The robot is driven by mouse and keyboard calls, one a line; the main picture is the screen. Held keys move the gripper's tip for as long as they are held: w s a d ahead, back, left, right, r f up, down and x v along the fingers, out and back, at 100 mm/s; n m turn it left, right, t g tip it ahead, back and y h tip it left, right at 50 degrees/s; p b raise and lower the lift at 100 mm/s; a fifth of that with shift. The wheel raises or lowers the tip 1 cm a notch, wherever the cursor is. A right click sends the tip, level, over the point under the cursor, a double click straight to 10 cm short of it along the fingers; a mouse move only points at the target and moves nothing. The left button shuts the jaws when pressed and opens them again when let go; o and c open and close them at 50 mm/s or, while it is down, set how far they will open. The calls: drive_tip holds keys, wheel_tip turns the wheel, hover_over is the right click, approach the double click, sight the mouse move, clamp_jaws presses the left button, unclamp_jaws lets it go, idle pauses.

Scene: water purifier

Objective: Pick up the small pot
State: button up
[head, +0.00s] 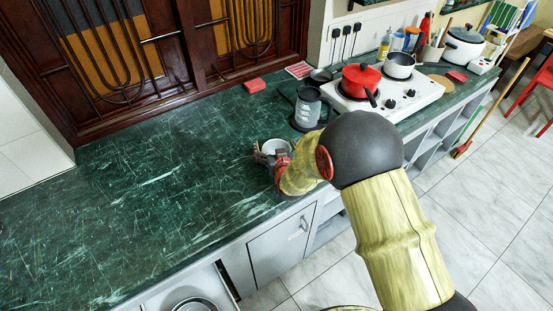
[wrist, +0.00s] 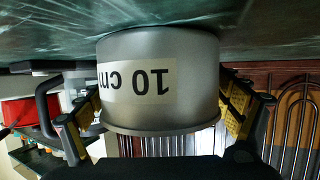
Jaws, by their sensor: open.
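The small pot (head: 276,147) is a light grey metal cup shape on the green counter, close to its front edge. In the wrist view the small pot (wrist: 190,85) fills the middle, upside down in the picture, with a "10 cm" label on its side. My gripper (head: 271,158) is at the pot, its fingers partly hidden by the pot and my arm in the head view. In the wrist view my gripper (wrist: 162,108) is open, with one yellow-and-black finger on each side of the pot. I cannot tell whether either finger touches it.
A grey kettle (head: 307,108) stands just behind and right of the pot. Farther right, a white stove (head: 420,96) holds a red pot (head: 360,79) and a white pot (head: 399,65). A red block (head: 254,86) lies near the back. The left counter (head: 130,190) is clear.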

drive_tip(key=shift+w+f, duration=0.1)
drive_tip(key=shift+w, duration=0.1)
drive_tip(key=shift+c, duration=1.2)
drive_tip(key=c, duration=1.1)
drive_tip(key=shift+c, duration=0.2)
